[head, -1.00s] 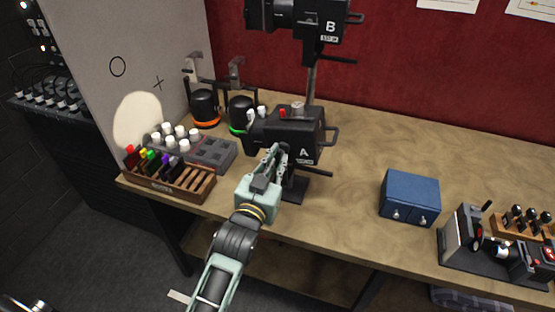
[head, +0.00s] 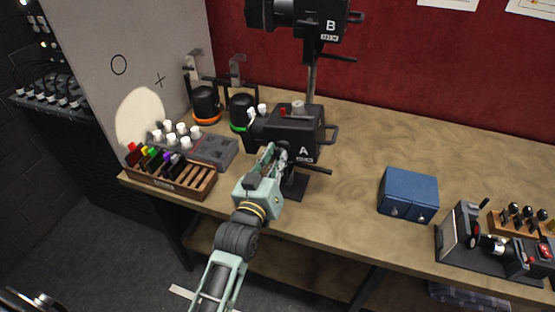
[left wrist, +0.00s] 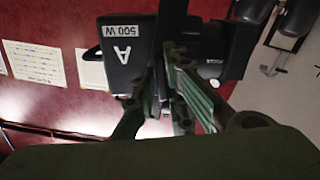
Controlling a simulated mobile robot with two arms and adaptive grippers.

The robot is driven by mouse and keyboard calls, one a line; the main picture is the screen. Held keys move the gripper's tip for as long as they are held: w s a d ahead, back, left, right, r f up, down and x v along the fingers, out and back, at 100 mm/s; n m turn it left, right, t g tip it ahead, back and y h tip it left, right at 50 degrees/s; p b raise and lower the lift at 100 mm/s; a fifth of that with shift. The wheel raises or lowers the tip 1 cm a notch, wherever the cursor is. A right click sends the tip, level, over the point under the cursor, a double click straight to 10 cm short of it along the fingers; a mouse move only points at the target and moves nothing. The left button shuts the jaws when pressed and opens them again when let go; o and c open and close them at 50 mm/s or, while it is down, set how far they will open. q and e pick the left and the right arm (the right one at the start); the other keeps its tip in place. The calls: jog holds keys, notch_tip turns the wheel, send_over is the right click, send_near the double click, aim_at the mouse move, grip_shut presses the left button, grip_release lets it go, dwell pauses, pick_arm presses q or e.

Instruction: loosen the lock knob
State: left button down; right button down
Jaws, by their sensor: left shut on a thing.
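The black lamp marked A (head: 306,133) stands on a short stand on the bench, in the middle of the head view. It also shows upside down in the left wrist view (left wrist: 122,52), with "500 W" on its side. My left gripper (head: 277,157) is at the lamp's near side, below its body. My right gripper is not in view.
Lamp B (head: 312,20) is on a pole behind lamp A. A wooden rack (head: 170,188) with coloured pieces and a grey tray (head: 215,150) with white knobs lie left. A blue box (head: 408,194) stands right. The bench between is clear.

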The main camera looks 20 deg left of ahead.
pick_arm(q)
jog(key=c, duration=1.8)
grip_release()
jog(key=shift+c, duration=0.2)
jog(key=s, duration=1.2)
jog(key=shift+a, duration=0.25)
jog(key=shift+f, duration=0.1)
